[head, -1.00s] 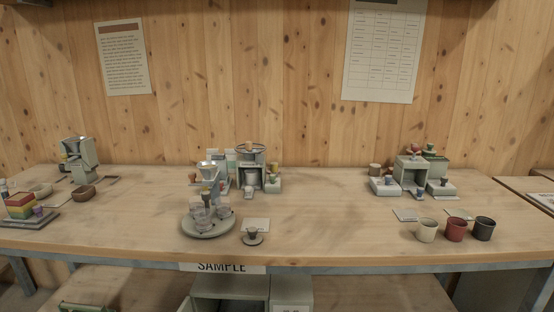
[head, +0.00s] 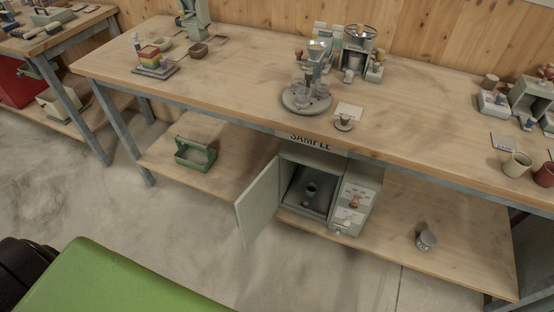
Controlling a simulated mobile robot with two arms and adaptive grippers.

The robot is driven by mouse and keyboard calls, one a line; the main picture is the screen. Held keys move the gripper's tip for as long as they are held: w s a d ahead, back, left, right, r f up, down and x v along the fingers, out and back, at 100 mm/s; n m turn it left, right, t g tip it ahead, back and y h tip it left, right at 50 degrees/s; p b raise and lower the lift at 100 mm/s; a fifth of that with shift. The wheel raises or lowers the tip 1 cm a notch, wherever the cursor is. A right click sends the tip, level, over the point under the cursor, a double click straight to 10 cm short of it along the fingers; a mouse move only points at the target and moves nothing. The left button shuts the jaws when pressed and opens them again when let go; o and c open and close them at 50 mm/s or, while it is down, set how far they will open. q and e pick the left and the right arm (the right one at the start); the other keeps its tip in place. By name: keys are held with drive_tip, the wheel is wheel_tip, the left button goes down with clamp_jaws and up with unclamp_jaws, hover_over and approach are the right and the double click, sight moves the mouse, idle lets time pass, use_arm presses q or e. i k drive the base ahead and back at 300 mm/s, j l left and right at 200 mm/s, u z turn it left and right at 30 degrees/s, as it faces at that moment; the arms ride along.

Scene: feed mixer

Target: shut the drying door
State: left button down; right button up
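The drying door (head: 259,205) is a pale grey-green panel in the head view. It stands wide open, hinged at the left side of a grey cabinet (head: 312,158) on the lower shelf, and sticks out toward me past the shelf's front edge. Inside the cabinet a dark cup (head: 311,190) and a small brown item stand on a dark floor. Neither of my grippers is in view.
A green carrier (head: 195,154) and a grey weight-like object (head: 426,240) are on the lower shelf (head: 463,239). The workbench top (head: 230,80) overhangs. The floor before the door is clear.

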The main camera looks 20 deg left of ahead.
sight(254, 209)
drive_tip(key=i+j+z, duration=0.15)
drive_tip(key=j+z, duration=0.2)
drive_tip(key=j, duration=0.65)
drive_tip(key=j+z, duration=0.35)
drive_tip(key=j, duration=0.6)
drive_tip(key=k+j+z, duration=0.1)
drive_tip(key=j+z, duration=0.25)
drive_tip(key=j, duration=0.65)
drive_tip(key=k+j+z, duration=0.2)
drive_tip(key=i, duration=0.05)
